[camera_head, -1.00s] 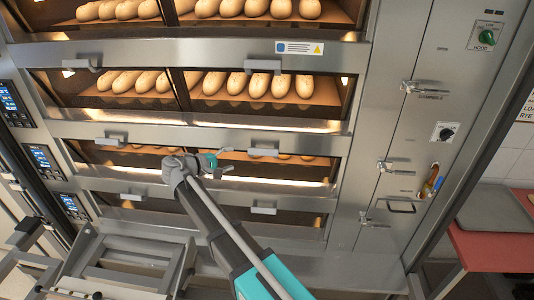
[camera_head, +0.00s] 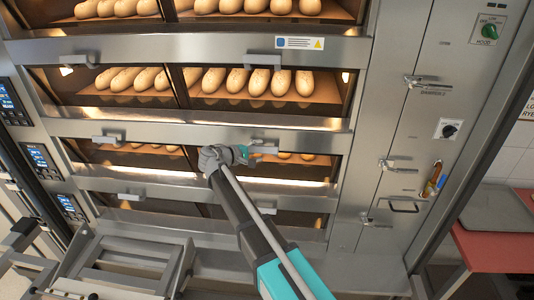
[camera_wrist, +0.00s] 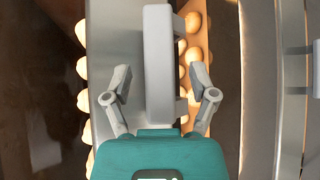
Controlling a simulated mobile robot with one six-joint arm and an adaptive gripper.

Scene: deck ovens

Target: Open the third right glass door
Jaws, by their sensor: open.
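The third right glass door (camera_head: 305,170) is shut, a dark pane with loaves behind it and a lit strip along its lower part. Its grey bar handle (camera_head: 266,148) is on the door's top rail, partly hidden by my gripper (camera_head: 248,153). In the wrist view the handle (camera_wrist: 158,60) runs upright in the picture between the two fingers of my open gripper (camera_wrist: 161,80). One finger is on each side, with a gap to the bar. I cannot tell how deep the handle sits between them.
The left door's handle (camera_head: 108,139) is on the same rail. Another right handle (camera_head: 266,208) is on the deck below, and one (camera_head: 264,60) above. Latches (camera_head: 395,165) stick out of the right panel. A metal rack (camera_head: 125,262) stands at lower left.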

